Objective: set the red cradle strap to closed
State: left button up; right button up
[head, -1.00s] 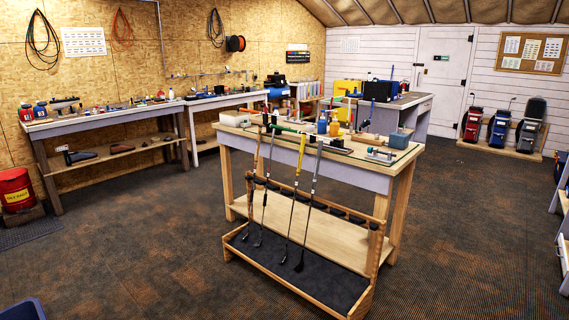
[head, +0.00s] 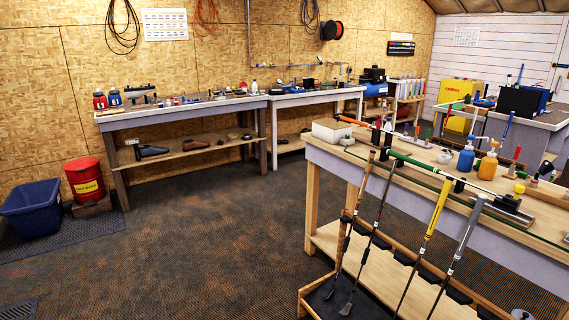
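No strap can be made out in the head view now. No red cradle can be made out either. Neither of my grippers is in view.
A workbench (head: 345,178) with a golf club rack (head: 400,285) stands at right. Wall benches (head: 115,122) run along the back left. A red waste can (head: 85,181) and blue bin (head: 32,209) stand at left. The dark floor (head: 205,240) between them is clear.

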aim_at(377, 123)
jog(key=i+j+u, duration=0.1)
jog(key=i+u, duration=0.15)
jog(key=i, duration=0.6)
jog(key=i+l+u, duration=0.1)
jog(key=i+u, duration=0.15)
jog(key=i, duration=0.6)
